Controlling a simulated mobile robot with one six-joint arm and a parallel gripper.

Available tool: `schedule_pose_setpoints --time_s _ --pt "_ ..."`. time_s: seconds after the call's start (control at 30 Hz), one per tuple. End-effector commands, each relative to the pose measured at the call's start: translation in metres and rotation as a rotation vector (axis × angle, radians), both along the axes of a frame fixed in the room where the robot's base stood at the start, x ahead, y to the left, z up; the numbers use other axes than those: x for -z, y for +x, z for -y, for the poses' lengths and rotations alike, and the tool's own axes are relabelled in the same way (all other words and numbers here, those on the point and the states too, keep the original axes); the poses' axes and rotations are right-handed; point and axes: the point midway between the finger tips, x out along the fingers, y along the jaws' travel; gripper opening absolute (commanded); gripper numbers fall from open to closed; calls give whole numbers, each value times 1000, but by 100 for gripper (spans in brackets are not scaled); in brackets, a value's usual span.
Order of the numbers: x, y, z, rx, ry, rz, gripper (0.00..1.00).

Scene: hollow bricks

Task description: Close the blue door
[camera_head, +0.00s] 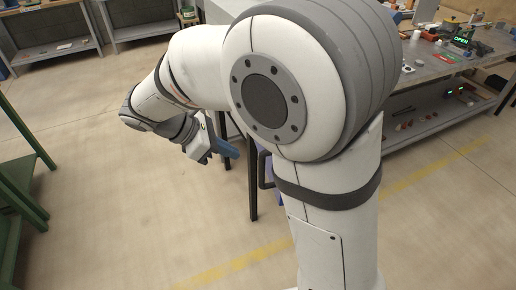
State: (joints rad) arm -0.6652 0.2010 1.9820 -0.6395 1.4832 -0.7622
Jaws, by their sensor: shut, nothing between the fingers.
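My gripper (228,150) is at the end of my white arm, left of the middle of the picture. Its blue-grey fingers point right and are shut, with nothing seen between them. A grey box-like cabinet (234,126) on dark legs stands just behind it, mostly hidden by my arm. A small blue patch (280,193) shows beside my column, below the cabinet. I cannot tell whether it is part of the blue door. No whole door is visible, and I cannot tell how far open it is. I cannot tell whether my gripper touches the cabinet.
A green metal frame (22,205) stands at the left edge. A grey workbench (432,68) with tools, a lit OPEN sign (462,41) and a lower shelf is at the right. Grey benches (50,45) stand at the back left. The floor at lower left is clear.

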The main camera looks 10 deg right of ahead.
Motion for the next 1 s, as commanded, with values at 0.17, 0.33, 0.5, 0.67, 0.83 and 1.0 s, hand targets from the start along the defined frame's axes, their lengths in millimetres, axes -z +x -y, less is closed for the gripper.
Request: schedule_pose_setpoints --time_s 0.17,0.33,0.5,0.67,0.83,1.0 --pt "18 1 20 6 -1 -3 0" --pt "44 3 46 8 -1 -3 0" --pt "69 5 71 8 1 -3 0" --pt "66 7 95 8 4 1 0" --pt "68 8 107 7 5 1 0" --pt "68 8 109 5 5 2 0"
